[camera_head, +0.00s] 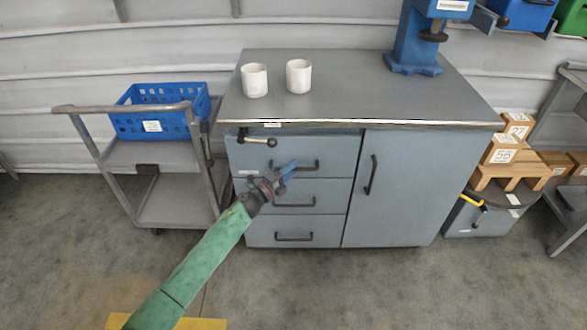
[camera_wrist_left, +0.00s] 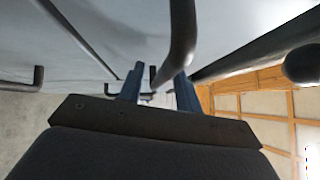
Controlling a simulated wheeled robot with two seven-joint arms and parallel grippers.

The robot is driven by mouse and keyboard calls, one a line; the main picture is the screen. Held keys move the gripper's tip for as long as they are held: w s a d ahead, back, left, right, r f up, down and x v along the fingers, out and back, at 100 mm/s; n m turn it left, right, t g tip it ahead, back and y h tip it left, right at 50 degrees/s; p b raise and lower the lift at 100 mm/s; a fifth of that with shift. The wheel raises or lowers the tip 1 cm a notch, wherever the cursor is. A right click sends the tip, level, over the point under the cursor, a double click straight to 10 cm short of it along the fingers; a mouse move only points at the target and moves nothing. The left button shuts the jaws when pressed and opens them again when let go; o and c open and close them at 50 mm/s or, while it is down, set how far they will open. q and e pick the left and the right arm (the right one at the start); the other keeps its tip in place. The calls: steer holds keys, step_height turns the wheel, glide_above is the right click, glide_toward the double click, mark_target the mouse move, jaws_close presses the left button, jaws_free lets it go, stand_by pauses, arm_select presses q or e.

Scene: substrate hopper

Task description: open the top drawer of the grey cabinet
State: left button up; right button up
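The grey cabinet (camera_head: 400,190) stands in the middle of the head view, with three drawers on its left and a door on its right. The top drawer (camera_head: 330,145) looks shut, flush with the front. Its dark bar handle (camera_head: 308,165) is partly hidden by my left gripper (camera_head: 284,174), which is at the handle's left part. In the left wrist view, the blue fingers of the gripper (camera_wrist_left: 160,92) stand apart, with a dark handle bar (camera_wrist_left: 181,45) running down between them. Whether they touch it is unclear. My right gripper is not in view.
A dark lever with a round end (camera_head: 257,140) sits at the top drawer's upper left. Two white cups (camera_head: 299,76) and a blue press (camera_head: 412,45) stand on the cabinet top. A cart (camera_head: 170,205) with a blue crate stands left. Floor in front is clear.

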arm_select(q)
steer(key=shift+w+d, duration=0.35)
steer(key=shift+d, duration=0.05)
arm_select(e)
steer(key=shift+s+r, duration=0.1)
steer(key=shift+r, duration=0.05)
arm_select(q)
jaws_close()
steer(key=shift+s, duration=0.1)
